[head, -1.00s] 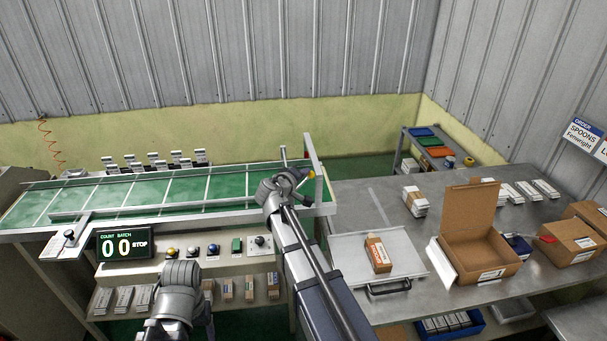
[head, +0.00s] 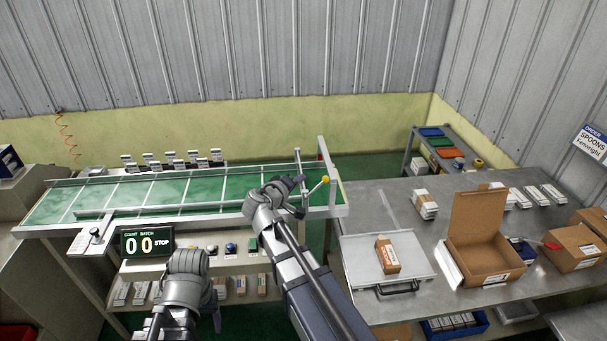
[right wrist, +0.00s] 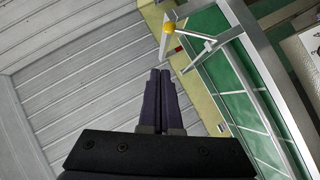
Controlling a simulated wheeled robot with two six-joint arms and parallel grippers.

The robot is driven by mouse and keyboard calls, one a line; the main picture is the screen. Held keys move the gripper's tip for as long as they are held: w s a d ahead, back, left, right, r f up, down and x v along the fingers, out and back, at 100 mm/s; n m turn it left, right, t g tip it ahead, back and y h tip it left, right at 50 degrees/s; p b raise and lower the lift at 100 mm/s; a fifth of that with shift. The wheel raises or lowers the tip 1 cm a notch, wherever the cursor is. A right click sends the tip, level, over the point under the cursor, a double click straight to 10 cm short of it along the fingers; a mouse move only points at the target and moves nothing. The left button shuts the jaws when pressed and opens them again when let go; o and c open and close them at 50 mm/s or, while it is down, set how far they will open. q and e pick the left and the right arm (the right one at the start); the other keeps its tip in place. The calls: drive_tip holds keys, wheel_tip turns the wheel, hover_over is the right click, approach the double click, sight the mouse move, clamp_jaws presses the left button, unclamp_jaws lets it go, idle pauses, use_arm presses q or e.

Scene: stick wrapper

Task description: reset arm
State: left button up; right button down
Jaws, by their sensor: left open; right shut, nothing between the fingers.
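My right gripper (head: 292,186) is at the right end of the green conveyor (head: 154,195) in the head view, close to a lever with a yellow knob (head: 325,180). In the right wrist view its two dark fingers (right wrist: 161,82) are shut together with nothing between them. The yellow knob (right wrist: 168,27) shows beyond the fingertips there, apart from them. My left gripper (head: 214,306) is low in front of the conveyor's control panel, seen mostly from behind. It is open, and its fingers are partly hidden by the wrist.
A counter display (head: 147,242) reads 00 STOP. The metal table (head: 450,205) on the right bears a tray (head: 419,250) with a small brown box (head: 387,255), an open carton (head: 480,235) and several white packs. A shelf (head: 411,150) stands behind it.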

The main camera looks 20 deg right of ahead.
drive_tip(key=shift+s+a+r, duration=0.15)
drive_tip(key=shift+s+a, duration=0.1)
idle(0.3)
drive_tip(key=s+a+f+g+y+b, duration=0.2)
drive_tip(key=s+a+f+g+y, duration=0.2)
drive_tip(key=s+a+f, duration=0.6)
drive_tip(key=s+a+f+n+g+y+b, duration=0.1)
drive_tip(key=s+a+f+g+y+b, duration=0.2)
drive_tip(key=s+a+f, duration=0.7)
drive_tip(key=s+a+g+y, duration=0.2)
drive_tip(key=s, duration=0.3)
drive_tip(key=shift+b, duration=0.3)
drive_tip(key=shift+w+a+f, duration=0.1)
